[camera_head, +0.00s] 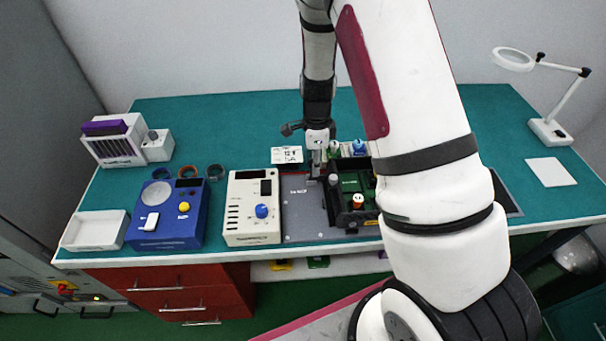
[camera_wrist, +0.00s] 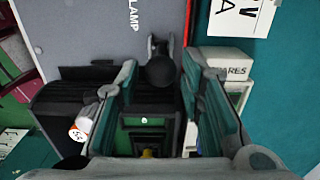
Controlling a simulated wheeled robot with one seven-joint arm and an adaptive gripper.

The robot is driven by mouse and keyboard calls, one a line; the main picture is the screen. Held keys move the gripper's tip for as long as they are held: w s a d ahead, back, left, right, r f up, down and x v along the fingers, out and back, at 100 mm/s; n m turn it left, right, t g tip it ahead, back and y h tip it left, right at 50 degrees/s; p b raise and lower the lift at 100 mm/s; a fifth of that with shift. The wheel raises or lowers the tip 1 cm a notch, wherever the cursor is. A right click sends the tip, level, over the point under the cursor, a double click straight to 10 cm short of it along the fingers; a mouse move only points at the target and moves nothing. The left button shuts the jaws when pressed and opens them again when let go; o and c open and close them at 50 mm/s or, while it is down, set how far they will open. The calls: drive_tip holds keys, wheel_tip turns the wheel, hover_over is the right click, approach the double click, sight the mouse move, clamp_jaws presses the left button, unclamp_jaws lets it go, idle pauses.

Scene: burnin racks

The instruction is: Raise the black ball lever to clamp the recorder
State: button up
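The black ball lever (camera_wrist: 160,72) shows in the wrist view, its ball in the gap between my fingers, near the fingertips. Its short arm runs up over the grey plate (camera_wrist: 85,35), beside the printed word CLAMP. My gripper (camera_wrist: 153,84) is open, with a visible space on each side of the ball. I cannot tell how high the fingers are relative to the ball. A black fixture with a green board (camera_wrist: 145,135) lies below.
An orange-topped knob (camera_head: 358,201) stands on the fixture. A cream control box (camera_head: 240,222) and a blue box (camera_head: 165,224) stand left. A SPARES box (camera_wrist: 228,64) and a printed card (camera_head: 287,155) are close to my gripper. The teal table is clear at the back left.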

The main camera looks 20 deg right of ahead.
drive_tip(key=shift+r+p, duration=1.1)
drive_tip(key=shift+r, duration=3.45)
drive_tip(key=shift+w+a+r, duration=0.1)
drive_tip(key=shift+r, duration=0.1)
drive_tip(key=s+a+r+n+t+y+b, duration=0.15)
drive_tip(key=s+r+n, duration=0.3)
drive_tip(key=r, duration=0.45)
drive_tip(key=s+a+r+n+t, duration=0.1)
drive_tip(key=s+a+r+n, duration=0.25)
drive_tip(key=r+n, duration=0.4)
drive_tip(key=s+r+n+t, duration=0.1)
drive_tip(key=s+r+n, duration=0.2)
drive_tip(key=s, duration=0.4)
drive_tip(key=s+a+r+n+t+h+b, duration=0.1)
drive_tip(key=s+r+n+t, duration=0.1)
drive_tip(key=s+r+n, duration=0.2)
drive_tip(key=shift+s+a+r+n+b, duration=0.25)
drive_tip(key=shift+s+n, duration=1.05)
drive_tip(key=shift+s, duration=0.7)
